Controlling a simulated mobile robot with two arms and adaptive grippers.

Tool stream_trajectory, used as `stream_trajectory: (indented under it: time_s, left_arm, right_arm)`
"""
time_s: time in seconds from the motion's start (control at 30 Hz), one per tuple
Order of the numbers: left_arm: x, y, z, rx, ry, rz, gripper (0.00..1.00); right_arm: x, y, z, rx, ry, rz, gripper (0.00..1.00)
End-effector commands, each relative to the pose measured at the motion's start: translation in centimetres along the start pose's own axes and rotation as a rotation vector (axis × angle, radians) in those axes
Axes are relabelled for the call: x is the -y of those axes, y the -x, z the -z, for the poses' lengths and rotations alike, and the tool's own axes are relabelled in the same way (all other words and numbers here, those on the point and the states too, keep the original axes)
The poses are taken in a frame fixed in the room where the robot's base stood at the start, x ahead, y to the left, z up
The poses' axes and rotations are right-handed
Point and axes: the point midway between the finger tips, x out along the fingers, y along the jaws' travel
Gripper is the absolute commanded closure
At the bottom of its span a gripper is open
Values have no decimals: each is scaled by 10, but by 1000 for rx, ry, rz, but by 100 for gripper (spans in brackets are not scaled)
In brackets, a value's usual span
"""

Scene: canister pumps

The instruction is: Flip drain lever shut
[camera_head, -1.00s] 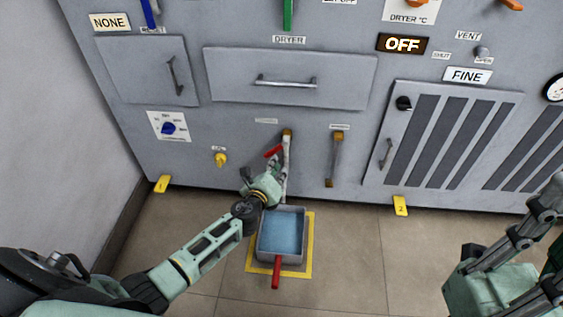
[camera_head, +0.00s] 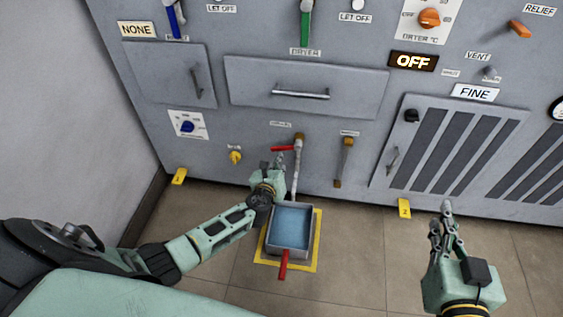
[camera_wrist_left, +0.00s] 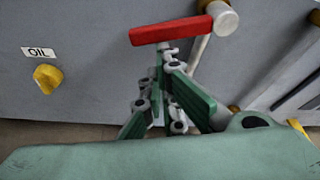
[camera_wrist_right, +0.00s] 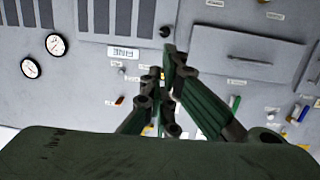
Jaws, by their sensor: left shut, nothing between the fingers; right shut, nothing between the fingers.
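The red drain lever (camera_head: 283,148) points left, almost level, from the top of a pale drain pipe (camera_head: 297,170) on the grey machine's front. In the left wrist view the red lever (camera_wrist_left: 172,30) lies across the view just beyond my fingers, with the pipe's round end (camera_wrist_left: 224,20) at its right. My left gripper (camera_head: 278,161) is shut and empty, just below the lever; I cannot tell whether it touches. It also shows in the left wrist view (camera_wrist_left: 168,62). My right gripper (camera_head: 441,215) is shut and empty, away to the right, before the machine.
A grey tray of blue liquid (camera_head: 291,225) with a red handle (camera_head: 283,265) stands under the pipe on a yellow-outlined floor square. A yellow oil knob (camera_head: 235,157) is at left. Floor between tray and right gripper is clear.

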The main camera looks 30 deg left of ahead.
Motion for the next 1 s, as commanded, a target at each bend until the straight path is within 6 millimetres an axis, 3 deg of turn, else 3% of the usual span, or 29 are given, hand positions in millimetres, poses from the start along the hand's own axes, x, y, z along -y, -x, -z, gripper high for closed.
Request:
stream_trajectory:
  time_s: [0.2,0.5,0.73,1.0]
  left_arm:
    - [-3,3,-11,3,-96,-34,100]
    - [-7,6,-19,2,-164,-58,100]
    - [-8,7,-22,2,-163,-58,100]
    - [-10,7,-23,3,-163,-58,100]
  right_arm:
    - [-9,22,-62,327,1,-19,100]
    - [-17,69,-122,665,-3,-39,100]
    - [-20,97,-144,818,-7,-49,100]
    - [-21,111,-153,886,-9,-53,100]
